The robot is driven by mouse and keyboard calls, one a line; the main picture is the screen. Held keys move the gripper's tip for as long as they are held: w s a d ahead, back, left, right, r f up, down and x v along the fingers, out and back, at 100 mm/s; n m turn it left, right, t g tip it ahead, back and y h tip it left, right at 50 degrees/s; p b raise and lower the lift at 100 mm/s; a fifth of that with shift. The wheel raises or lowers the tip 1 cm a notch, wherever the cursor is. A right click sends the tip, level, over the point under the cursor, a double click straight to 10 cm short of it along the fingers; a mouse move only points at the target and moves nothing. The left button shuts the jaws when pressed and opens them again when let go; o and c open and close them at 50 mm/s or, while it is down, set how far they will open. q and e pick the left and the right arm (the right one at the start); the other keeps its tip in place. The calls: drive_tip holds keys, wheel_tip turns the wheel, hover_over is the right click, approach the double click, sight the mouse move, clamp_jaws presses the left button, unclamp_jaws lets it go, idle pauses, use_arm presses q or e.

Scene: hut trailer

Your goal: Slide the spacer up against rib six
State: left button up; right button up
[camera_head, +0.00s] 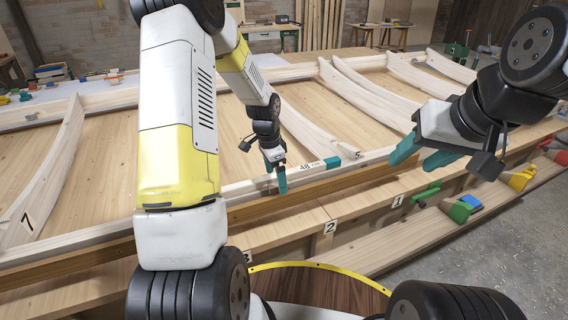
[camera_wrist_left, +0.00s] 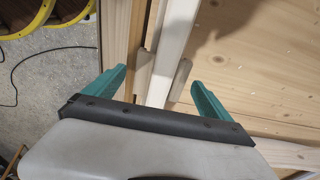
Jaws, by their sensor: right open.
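The spacer appears to be the pale bar (camera_head: 306,168) marked 48 with a teal end, lying along the near rail just left of the rib (camera_head: 310,130) marked 5. Rib six shows no readable number; my left arm covers the stretch between ribs 5 and 7. My left gripper (camera_head: 277,178) is at the rail, by the left end of the marked bar. In the left wrist view its teal fingers (camera_wrist_left: 160,90) are wide apart, with a pale rail (camera_wrist_left: 169,55) between them and nothing visibly gripped. My right gripper (camera_head: 422,153) is open and empty over the rail's right part.
The rib (camera_head: 25,215) marked 7 stands at the left. More curved ribs (camera_head: 410,75) rise at the right. Coloured clamps (camera_head: 465,208) lie on the lower ledge in front. A tan block (camera_wrist_left: 180,80) lies beside the rail in the left wrist view. Bare boards separate the ribs.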

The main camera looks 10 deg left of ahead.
sight(273, 176)
use_arm(q)
drive_tip(key=r, duration=0.7)
drive_tip(key=shift+s+a+r, duration=0.25)
drive_tip(key=shift+a+r, duration=0.15)
drive_tip(key=shift+r, duration=0.15)
drive_tip(key=s+d+r+n+t, duration=0.1)
drive_tip(key=s+r+n+t, duration=0.1)
drive_tip(key=s+r+n, duration=0.3)
drive_tip(key=s+d+r+n+t+h, duration=0.1)
drive_tip(key=s+r+n+t, duration=0.2)
drive_tip(key=s+r, duration=1.1)
drive_tip(key=s+n, duration=0.2)
drive_tip(key=s, duration=0.3)
drive_tip(key=shift+d+r+n, duration=0.2)
drive_tip(key=shift+r+n, duration=0.1)
